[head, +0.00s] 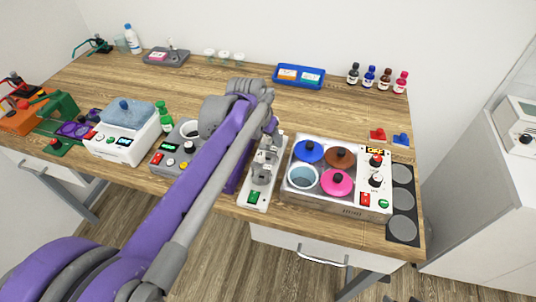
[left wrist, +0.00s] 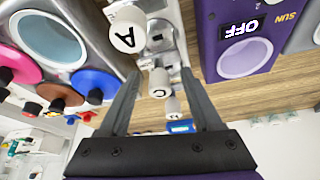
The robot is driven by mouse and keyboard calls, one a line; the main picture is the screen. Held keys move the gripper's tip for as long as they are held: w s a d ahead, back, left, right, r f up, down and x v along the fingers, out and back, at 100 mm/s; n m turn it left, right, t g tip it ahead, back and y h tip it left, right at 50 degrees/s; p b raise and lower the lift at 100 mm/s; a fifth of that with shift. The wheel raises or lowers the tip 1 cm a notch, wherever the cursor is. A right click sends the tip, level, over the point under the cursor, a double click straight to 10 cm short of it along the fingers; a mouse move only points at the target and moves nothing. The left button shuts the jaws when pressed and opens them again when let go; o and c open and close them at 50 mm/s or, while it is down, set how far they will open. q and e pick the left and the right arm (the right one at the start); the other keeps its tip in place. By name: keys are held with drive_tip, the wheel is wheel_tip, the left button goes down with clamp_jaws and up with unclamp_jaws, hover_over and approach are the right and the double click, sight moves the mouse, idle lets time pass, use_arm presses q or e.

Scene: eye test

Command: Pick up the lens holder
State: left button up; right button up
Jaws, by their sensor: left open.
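I cannot make out for certain which thing is the lens holder. My left gripper (left wrist: 160,72) is open, its two grey fingers apart. Between and beyond them in the left wrist view are white cylindrical pieces, one marked A (left wrist: 126,30), on a white strip. In the head view this white strip (head: 254,197) has a green switch and grey pieces on it. My purple and grey left arm reaches over the table beside it and hides part of the table. The fingers do not show clearly in the head view. My right gripper is not in view.
A cooker-like box (head: 352,206) with coloured lids stands right of the strip. A purple box (left wrist: 237,62) with an OFF display is close by. A blue tray (head: 322,75), small bottles (head: 385,78) and a grey tray (head: 182,62) stand at the back. Bare wood (head: 335,110) lies in front of them.

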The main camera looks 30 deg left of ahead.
use_arm(q)
drive_tip(key=shift+w+f, duration=0.2)
drive_tip(key=shift+f, duration=0.25)
drive_tip(key=shift+c, duration=0.2)
clamp_jaws()
idle(0.9)
